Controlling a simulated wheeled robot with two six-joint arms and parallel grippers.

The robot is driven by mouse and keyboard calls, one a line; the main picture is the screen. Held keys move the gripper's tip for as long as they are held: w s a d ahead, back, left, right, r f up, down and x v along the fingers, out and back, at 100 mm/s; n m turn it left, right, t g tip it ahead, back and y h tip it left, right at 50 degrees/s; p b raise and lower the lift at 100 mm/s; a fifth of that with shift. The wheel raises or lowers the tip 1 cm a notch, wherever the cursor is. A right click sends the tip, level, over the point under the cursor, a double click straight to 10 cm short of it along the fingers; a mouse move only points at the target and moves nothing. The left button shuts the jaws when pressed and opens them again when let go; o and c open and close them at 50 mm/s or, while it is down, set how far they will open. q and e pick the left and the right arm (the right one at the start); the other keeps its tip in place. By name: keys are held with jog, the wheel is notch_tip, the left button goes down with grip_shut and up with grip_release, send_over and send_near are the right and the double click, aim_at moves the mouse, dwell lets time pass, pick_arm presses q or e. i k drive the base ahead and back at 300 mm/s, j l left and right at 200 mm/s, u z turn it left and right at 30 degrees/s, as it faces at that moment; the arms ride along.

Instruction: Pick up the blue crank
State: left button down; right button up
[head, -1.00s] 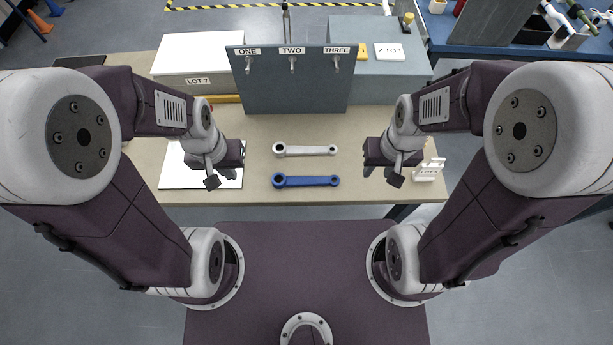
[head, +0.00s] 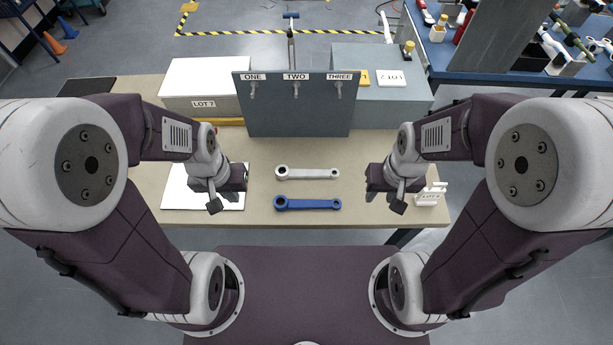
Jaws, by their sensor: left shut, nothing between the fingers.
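The blue crank (head: 308,204) lies flat near the front edge of the table, its larger ringed end to the left. A similar silver crank (head: 308,173) lies parallel just behind it. My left gripper (head: 228,203) is shut and empty, left of the cranks above a white sheet, apart from both. My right gripper (head: 382,197) hangs to the right of the cranks, apart from them; its fingers are small and partly hidden by its wrist, so I cannot tell whether it is open.
A grey panel (head: 294,112) with hooks marked ONE, TWO and THREE stands behind the cranks. A LOT 7 box (head: 207,88) and a grey box (head: 375,105) flank it. A white labelled stand (head: 430,195) is at the right. Table (head: 265,150) between panel and cranks is clear.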

aim_at(290, 204)
jog(key=j+z, duration=0.45)
jog(key=k+j+z, duration=0.1)
jog(key=z, duration=0.35)
jog(key=k+j+z, duration=0.1)
jog(key=j+z, duration=0.35)
jog(key=k+j+z, duration=0.15)
jog(key=z, duration=0.3)
jog(key=k+j+z, duration=0.2)
jog(key=z, duration=0.25)
